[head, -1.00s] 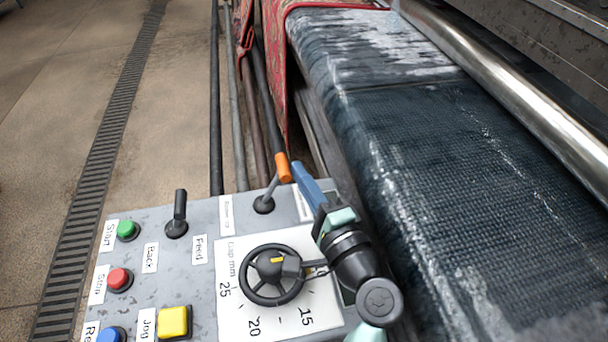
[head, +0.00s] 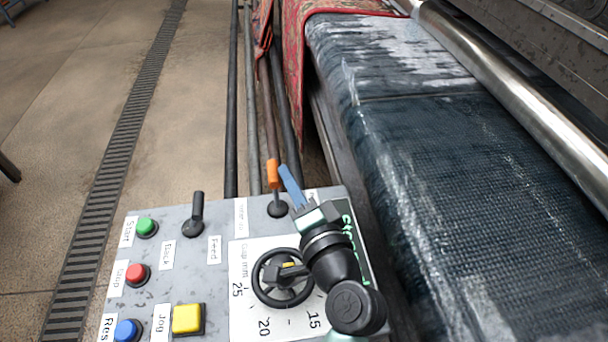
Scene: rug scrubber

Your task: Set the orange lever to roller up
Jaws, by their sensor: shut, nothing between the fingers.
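The orange lever (head: 273,174) stands at the top right of the grey control panel (head: 220,283). It has an orange grip on a thin metal stem in a black round base, and stands nearly upright in the picture. My gripper (head: 285,172) is shut and empty, with its blue fingers just to the right of the orange grip. I cannot tell whether the fingers touch it. The label by the lever is too faint to read, and my arm covers the panel's right part.
A black Feed/Back lever (head: 196,214) stands left of the orange one. A black gap handwheel (head: 283,278) is below, partly under my arm. Green, red, blue and yellow buttons (head: 187,319) line the left side. The wet belt (head: 450,190) and steel roller (head: 510,90) lie to the right.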

